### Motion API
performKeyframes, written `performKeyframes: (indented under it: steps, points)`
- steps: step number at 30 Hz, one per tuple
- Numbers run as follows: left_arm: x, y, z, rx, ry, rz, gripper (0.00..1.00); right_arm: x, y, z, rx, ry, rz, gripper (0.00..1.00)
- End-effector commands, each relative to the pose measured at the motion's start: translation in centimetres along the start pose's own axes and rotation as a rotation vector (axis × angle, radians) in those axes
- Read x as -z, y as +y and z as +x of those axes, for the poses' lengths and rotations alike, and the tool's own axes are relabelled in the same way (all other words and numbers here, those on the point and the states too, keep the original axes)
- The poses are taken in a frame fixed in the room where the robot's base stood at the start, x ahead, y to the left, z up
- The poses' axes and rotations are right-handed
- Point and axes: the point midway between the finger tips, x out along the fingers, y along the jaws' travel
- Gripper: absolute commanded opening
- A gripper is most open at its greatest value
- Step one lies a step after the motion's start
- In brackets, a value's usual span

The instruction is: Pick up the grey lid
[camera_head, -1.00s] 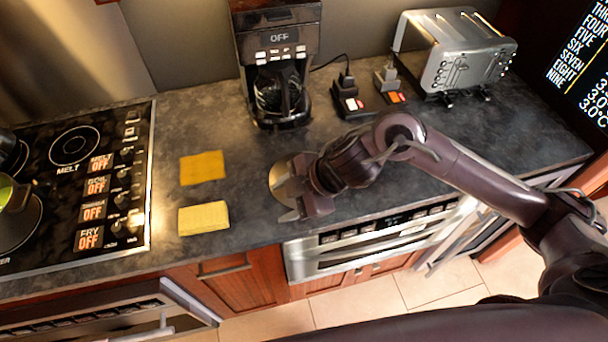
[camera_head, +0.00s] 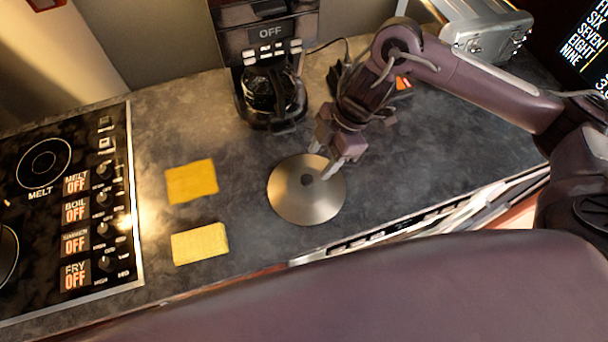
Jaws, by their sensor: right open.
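The grey lid (camera_head: 304,204) is a round metallic disc with a dark centre spot. It lies on the dark counter, right of the yellow sponge and cloth. I cannot tell whether the fingers touch the lid. My left gripper is not in view.
A coffee maker (camera_head: 268,70) stands behind the lid. A yellow cloth (camera_head: 191,181) and a yellow sponge (camera_head: 200,244) lie to the left, before the stove (camera_head: 60,200). A toaster (camera_head: 490,35) is at the back right, partly behind my arm. The counter right of the lid is clear.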

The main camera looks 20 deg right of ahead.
Motion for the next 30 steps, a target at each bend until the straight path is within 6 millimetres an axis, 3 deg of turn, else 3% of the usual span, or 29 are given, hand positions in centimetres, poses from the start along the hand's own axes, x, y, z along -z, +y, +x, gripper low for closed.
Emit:
performKeyframes:
  steps: [4, 9, 15, 22, 30]
  points:
    - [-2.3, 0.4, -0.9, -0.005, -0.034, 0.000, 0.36, 0.2, -0.1, 1.5, 0.003, 0.001, 0.001, 0.51]
    - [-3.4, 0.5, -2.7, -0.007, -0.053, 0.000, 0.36, 0.7, 0.0, 3.9, 0.004, 0.000, 0.003, 0.51]
    - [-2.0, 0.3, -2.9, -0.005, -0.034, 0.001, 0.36, 0.5, 0.1, 6.2, 0.000, -0.001, 0.001, 0.51]
    - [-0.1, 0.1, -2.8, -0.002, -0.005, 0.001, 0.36, 0.5, 0.1, 6.5, -0.001, 0.000, -0.001, 0.51]
    - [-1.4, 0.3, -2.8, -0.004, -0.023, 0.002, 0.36, 0.5, 0.1, 6.4, -0.001, 0.000, 0.000, 0.17]
